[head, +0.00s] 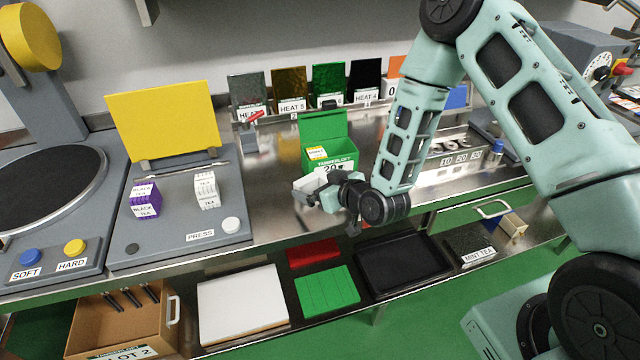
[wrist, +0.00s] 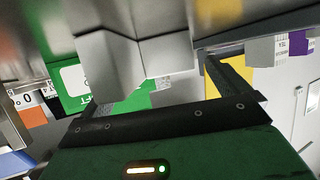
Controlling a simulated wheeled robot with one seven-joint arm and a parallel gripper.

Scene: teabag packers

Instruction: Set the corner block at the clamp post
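The grey L-shaped corner block (wrist: 165,55) fills the space between the two dark fingers of my gripper (wrist: 175,85) in the wrist view. The fingers appear closed on it. In the head view my gripper (head: 328,192) is above the steel bench, in front of the green box, with the pale corner block (head: 307,186) at its tip. What looks like the clamp post (head: 250,138), a small grey post with a red handle, stands on the bench left of the green box and farther back. Its foot is partly hard to make out.
The open green box (head: 330,160) stands just behind my gripper. A grey press station with a yellow panel (head: 165,120) and tea packs (head: 206,190) is at left. Several coloured plates line the back. Bare steel lies left of my gripper.

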